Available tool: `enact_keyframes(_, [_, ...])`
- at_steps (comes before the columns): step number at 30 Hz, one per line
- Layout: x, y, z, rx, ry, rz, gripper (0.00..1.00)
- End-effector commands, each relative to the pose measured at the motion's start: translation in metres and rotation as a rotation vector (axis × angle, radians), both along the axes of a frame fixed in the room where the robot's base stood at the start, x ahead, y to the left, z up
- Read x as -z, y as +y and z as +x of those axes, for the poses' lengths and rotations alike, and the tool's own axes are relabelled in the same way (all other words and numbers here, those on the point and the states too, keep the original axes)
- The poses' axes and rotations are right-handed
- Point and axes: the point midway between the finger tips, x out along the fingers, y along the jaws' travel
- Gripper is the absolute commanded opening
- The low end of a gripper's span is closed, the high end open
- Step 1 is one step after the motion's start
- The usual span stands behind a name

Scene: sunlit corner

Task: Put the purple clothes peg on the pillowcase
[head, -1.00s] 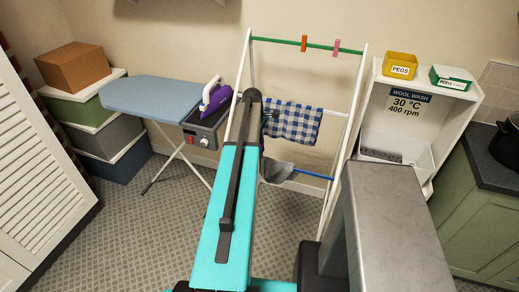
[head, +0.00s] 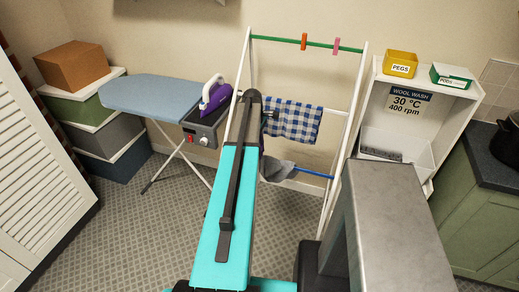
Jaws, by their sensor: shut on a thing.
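A blue-and-white checked cloth, which looks like the pillowcase (head: 297,123), hangs over a middle rail of the white drying rack (head: 351,110). My gripper (head: 268,116) is mostly hidden behind my own arm. Only a small dark part of it shows at the cloth's left edge, and I cannot tell if it touches the cloth. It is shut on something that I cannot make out. No purple clothes peg can be seen. A red-orange peg (head: 304,41) and a pink peg (head: 337,46) sit on the rack's green top rail.
An ironing board (head: 155,95) with a purple iron (head: 214,94) stands left. A white shelf unit (head: 449,117) with a yellow pegs box (head: 400,64) stands right. Stacked boxes (head: 98,108) fill the left corner. Patterned floor is clear at left.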

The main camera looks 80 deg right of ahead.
Motion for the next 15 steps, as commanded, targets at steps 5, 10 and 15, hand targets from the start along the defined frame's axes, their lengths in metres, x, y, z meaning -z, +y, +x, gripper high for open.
enact_keyframes(5, [0.0028, 0.0, 0.0002, 0.0, 0.0, 0.0, 0.0])
enact_keyframes(10, [0.0051, 0.0, 0.0002, 0.0, 0.0, 0.0, 0.0])
enact_keyframes(15, [0.0074, 0.0, 0.0002, 0.0, 0.0, 0.0, 0.0])
